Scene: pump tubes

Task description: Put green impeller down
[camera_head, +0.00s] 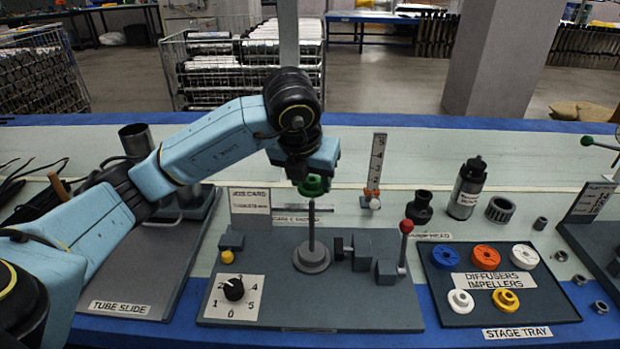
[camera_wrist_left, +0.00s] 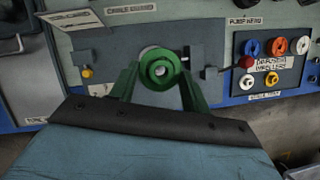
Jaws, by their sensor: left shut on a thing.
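My left gripper (camera_head: 312,176) is shut on the green impeller (camera_head: 315,187), held at the top of the thin upright rod (camera_head: 311,233) on the grey fixture board. In the left wrist view the round green impeller (camera_wrist_left: 160,68) sits between the green fingers of my left gripper (camera_wrist_left: 160,78), its centre hole facing the camera. I cannot tell whether the rod's tip is inside the hole. The rod rises from a round grey base (camera_head: 311,259). My right gripper is out of view.
The stage tray (camera_head: 450,318) at right holds blue, orange, white and yellow parts. A red-knobbed lever (camera_head: 406,227) and grey block (camera_head: 376,250) stand right of the rod. A job card (camera_head: 250,205) and ruler (camera_head: 376,165) stand behind. A dial (camera_head: 234,290) sits front left.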

